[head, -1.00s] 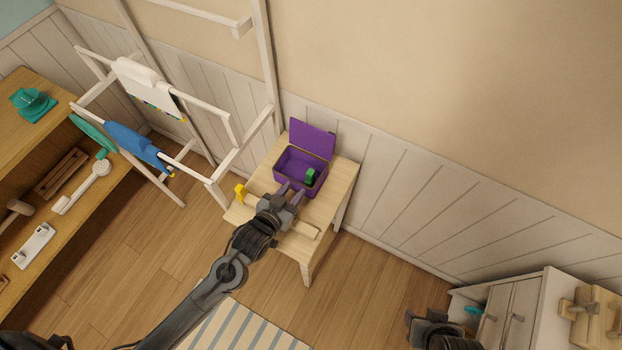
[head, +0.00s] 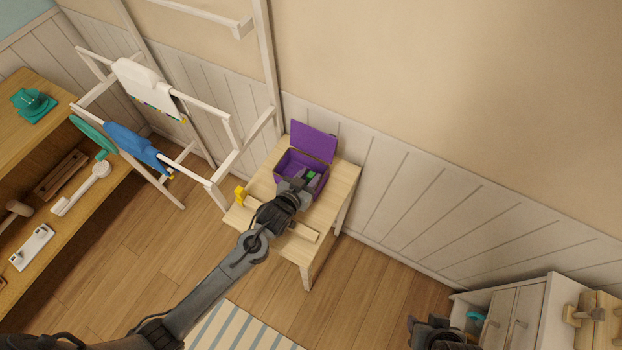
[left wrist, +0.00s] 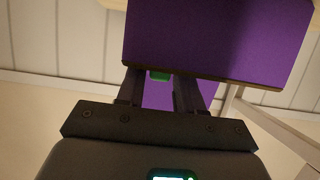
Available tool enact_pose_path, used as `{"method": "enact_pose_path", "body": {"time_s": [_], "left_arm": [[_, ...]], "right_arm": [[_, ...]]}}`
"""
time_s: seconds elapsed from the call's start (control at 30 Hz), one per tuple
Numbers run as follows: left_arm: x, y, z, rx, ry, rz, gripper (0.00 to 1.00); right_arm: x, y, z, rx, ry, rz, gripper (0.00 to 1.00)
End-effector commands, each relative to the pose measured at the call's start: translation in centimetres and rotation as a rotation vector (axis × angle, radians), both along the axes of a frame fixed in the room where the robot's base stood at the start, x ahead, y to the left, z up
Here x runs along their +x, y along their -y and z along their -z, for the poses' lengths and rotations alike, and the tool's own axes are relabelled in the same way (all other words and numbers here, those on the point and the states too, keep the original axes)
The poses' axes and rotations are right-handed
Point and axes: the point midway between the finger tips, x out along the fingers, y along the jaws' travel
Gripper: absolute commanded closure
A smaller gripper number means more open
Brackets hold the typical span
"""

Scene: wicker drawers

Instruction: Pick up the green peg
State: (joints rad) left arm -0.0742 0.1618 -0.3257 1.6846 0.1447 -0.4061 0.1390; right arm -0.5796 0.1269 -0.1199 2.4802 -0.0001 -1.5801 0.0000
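The green peg (head: 313,175) is inside the open purple box (head: 288,168) on the small wooden table. My left gripper (head: 304,183) reaches down into the box at the peg, and its fingers are largely hidden by the hand. In the left wrist view the two fingers are apart, and a bit of the green peg (left wrist: 160,76) shows between them near the tips. I see no clear contact with the peg. My right gripper (head: 435,332) is low at the right, near the white cabinet, and its fingers cannot be made out.
The box's purple lid (head: 313,142) stands raised on the wall side. A yellow-ended wooden piece (head: 240,196) lies on the table (head: 342,185) in front of the box. A white drying rack (head: 215,190) stands close at the left. A white cabinet (head: 535,300) is at lower right.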

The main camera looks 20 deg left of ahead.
Motion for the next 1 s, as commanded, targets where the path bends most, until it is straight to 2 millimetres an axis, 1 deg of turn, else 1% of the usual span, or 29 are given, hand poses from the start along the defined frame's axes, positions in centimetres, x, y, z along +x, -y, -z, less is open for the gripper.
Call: {"method": "enact_pose_path", "body": {"time_s": [0.13,0.17,0.3,0.4,0.63,0.77,0.87,1.0], "left_arm": [[0.0,0.0,0.0,0.0,0.0,0.001,0.64],[0.0,0.0,0.0,0.0,0.0,0.001,0.65],[0.0,0.0,0.0,0.0,0.0,0.0,0.87],[0.0,0.0,0.0,0.0,0.0,0.0,1.0],[0.0,0.0,-0.1,0.0,0.001,0.0,1.0],[0.0,0.0,-0.7,0.0,0.002,0.0,1.0],[0.0,0.0,-1.9,-0.001,0.003,0.0,1.0],[0.0,0.0,-4.2,-0.001,0.004,0.001,1.0]], "right_arm": [[0.0,-0.1,0.0,0.002,0.0,0.001,0.57],[0.0,-0.1,0.0,0.003,0.0,0.002,0.57],[0.0,-0.1,0.0,0.006,0.0,0.004,0.57],[0.0,-0.2,0.0,0.008,0.0,0.006,0.57],[0.0,-0.3,0.0,0.011,-0.001,0.007,0.57],[0.0,-0.3,-0.2,0.011,-0.001,0.007,0.57],[0.0,-0.2,-0.4,0.01,-0.001,0.006,0.57],[0.0,-0.2,-0.8,0.008,0.0,0.006,0.57]]}}
